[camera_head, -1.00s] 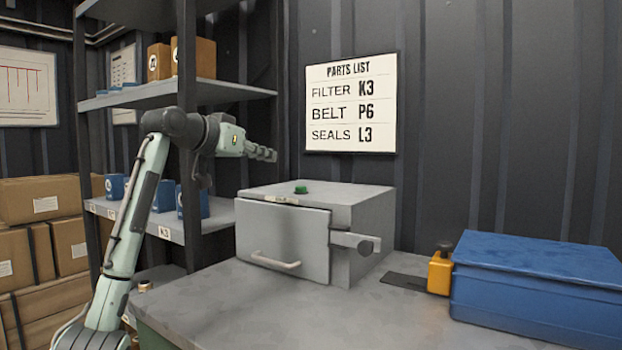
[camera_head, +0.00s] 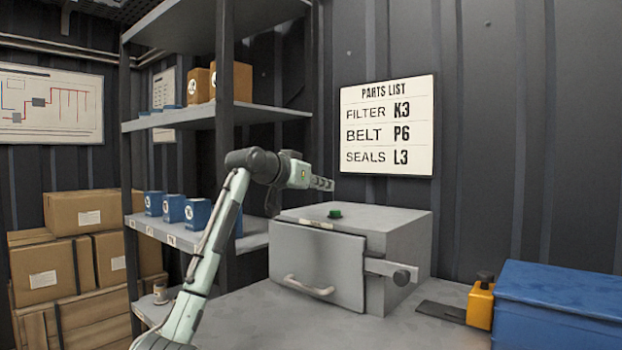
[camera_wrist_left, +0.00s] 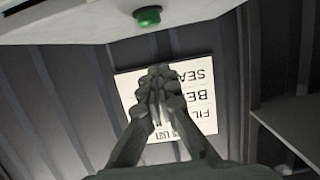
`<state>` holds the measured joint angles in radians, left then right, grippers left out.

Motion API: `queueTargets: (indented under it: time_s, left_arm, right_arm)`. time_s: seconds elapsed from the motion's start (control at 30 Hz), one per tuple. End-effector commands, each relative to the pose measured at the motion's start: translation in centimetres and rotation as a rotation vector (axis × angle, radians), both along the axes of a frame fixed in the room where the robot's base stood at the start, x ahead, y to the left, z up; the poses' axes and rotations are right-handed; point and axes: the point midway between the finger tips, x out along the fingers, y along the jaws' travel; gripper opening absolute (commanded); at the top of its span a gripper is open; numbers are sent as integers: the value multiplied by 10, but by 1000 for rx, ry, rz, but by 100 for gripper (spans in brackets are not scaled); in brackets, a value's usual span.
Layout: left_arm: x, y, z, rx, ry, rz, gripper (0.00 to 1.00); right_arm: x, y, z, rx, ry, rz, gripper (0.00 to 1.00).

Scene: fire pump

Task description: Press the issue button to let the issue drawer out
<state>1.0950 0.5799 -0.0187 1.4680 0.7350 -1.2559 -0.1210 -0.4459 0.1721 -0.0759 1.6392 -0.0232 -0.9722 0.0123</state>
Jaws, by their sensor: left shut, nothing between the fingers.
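The grey metal cabinet (camera_head: 405,235) stands on the worktop, with a green issue button (camera_head: 335,213) on its top near the front edge. A small label (camera_head: 317,222) sits in front of the button. The cabinet's front panel (camera_head: 317,262) has a bar handle and looks closed. My left gripper (camera_head: 325,184) is shut and empty, above and slightly left of the button in the head view, apart from it. In the left wrist view the button (camera_wrist_left: 148,16) shows at the top edge, beyond the shut fingertips (camera_wrist_left: 160,76). My right gripper is not in view.
A shelf rack (camera_head: 170,238) with blue boxes stands left of the cabinet. A yellow block (camera_head: 480,304) and a blue case (camera_head: 560,300) are at the right. A parts list (camera_head: 388,125) hangs behind.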

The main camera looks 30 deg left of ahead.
Motion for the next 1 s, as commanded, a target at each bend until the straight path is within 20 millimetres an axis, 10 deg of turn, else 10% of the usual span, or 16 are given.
queueTargets:
  time_s: [0.1,0.4,1.0]
  left_arm:
    - [23,-4,-3,-2,0,-1,0]
    - [20,-2,-42,1,0,1,0]
    - [7,-1,-53,0,-2,2,0]
  right_arm:
    - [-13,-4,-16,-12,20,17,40]
    - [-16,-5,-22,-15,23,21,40]
    - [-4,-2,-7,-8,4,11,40]
